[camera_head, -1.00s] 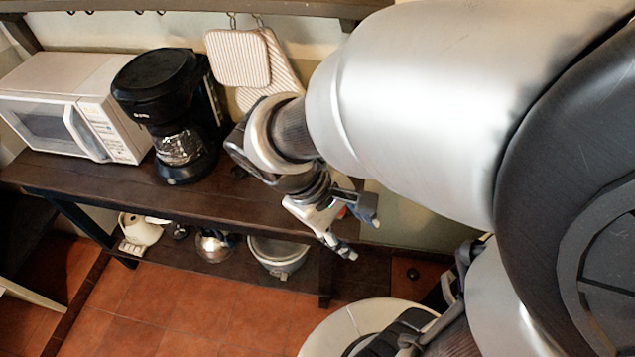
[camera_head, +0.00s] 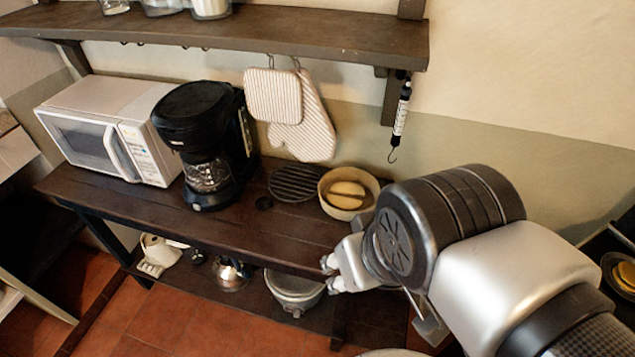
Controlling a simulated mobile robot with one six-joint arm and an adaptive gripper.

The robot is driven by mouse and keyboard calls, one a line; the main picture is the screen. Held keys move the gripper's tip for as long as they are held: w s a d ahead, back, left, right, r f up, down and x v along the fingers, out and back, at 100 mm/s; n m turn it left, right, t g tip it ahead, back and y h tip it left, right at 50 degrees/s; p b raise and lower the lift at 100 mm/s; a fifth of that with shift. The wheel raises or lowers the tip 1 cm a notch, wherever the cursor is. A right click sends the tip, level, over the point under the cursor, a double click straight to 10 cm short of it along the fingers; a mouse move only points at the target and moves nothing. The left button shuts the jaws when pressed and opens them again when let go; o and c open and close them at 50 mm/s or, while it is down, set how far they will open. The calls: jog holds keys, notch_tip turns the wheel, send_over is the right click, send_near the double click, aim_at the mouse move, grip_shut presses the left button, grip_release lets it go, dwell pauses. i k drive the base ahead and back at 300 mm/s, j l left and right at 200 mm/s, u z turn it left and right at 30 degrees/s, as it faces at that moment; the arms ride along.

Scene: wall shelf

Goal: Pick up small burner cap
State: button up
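A small dark round disc (camera_head: 264,203), which looks like the small burner cap, lies flat on the dark wooden shelf top. It is just right of the coffee maker and left of the round black grate. My gripper (camera_head: 332,275) is to the right of the disc and nearer the camera, by the shelf's front edge. Its two light fingertips are apart, with nothing visible between them. Part of the gripper is hidden by my arm.
A coffee maker (camera_head: 204,145) and a white microwave (camera_head: 110,130) stand left. A black grate (camera_head: 296,182) and a bowl (camera_head: 348,212) with yellowish contents are behind my gripper. Mitts (camera_head: 301,135) hang on the wall. A pot (camera_head: 292,300) and kettle (camera_head: 231,278) are on the lower shelf.

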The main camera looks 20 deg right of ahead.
aim_at(263, 204)
jog(key=i+j+z, duration=0.25)
jog(key=i+j, duration=0.15)
jog(key=j, duration=0.2)
jog(key=i+j+z, duration=0.15)
jog(key=j, duration=0.15)
jog(key=i+j+z, duration=0.15)
jog(key=j, duration=0.15)
